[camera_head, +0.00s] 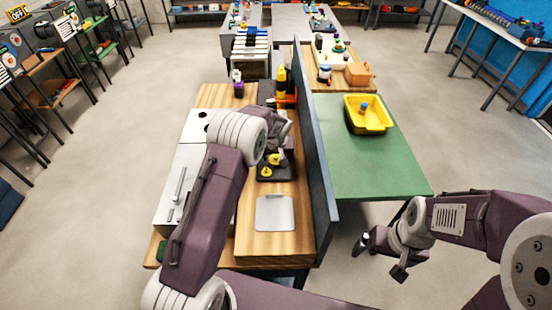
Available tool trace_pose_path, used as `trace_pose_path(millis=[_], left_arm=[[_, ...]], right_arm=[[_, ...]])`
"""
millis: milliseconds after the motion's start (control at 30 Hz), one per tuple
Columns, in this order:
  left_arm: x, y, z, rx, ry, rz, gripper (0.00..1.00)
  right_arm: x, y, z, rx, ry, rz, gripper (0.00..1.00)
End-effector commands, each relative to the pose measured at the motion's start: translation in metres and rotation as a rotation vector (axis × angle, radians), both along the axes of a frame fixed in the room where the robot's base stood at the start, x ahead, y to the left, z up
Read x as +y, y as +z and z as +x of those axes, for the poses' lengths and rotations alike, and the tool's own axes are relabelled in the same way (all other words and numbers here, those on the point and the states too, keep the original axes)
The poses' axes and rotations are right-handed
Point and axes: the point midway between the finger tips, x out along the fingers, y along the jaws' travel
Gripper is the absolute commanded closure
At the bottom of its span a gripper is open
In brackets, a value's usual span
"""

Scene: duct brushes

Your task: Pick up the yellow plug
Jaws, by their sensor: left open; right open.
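A small yellow plug-like piece (276,159) sits on a dark square base (278,174) on the wooden bench, left of the upright divider. My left gripper (277,148) is just above it, partly hidden by its own wrist. It is open, and I cannot tell whether its fingers touch the yellow piece. My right gripper (378,258) is open and empty, over the floor at the lower right, in front of the green table.
The tall dark divider (313,150) stands just right of the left gripper. A light grey plate (275,213) lies nearer on the wood. A yellow tub (377,127) holding a blue item is on the green table (372,172), otherwise clear. A yellow-black bottle (281,83) stands farther back.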

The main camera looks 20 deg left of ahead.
Motion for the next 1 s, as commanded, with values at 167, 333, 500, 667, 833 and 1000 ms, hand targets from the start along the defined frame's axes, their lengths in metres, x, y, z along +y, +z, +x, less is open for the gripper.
trace_pose_path(millis=[167, 333, 500, 667, 833, 1000], left_arm=[[0.0, 0.0, 0.0, 0.0, 0.0, 0.0, 0.46], [0.0, 0.0, 0.0, 0.0, 0.0, 0.0, 0.87], [0.0, 0.0, 0.0, 0.0, 0.0, 0.0, 0.87], [0.0, 0.018, 0.001, -0.005, 0.0, 0.001, 0.87], [0.0, 0.06, 0.001, -0.007, 0.001, 0.0, 0.87], [0.0, 0.091, 0.001, -0.003, 0.0, 0.0, 0.87]], right_arm=[[0.0, -0.001, 0.0, 0.0, 0.0, 0.0, 0.0], [0.0, -0.001, 0.0, 0.0, 0.0, 0.0, 0.0], [0.0, -0.001, 0.0, 0.0, 0.0, 0.0, 0.0], [0.0, -0.005, 0.0, 0.0, 0.0, 0.0, 0.0], [0.0, -0.012, 0.0, 0.0, 0.0, 0.0, 0.0], [0.0, -0.014, 0.0, 0.0, 0.0, 0.0, 0.0]])
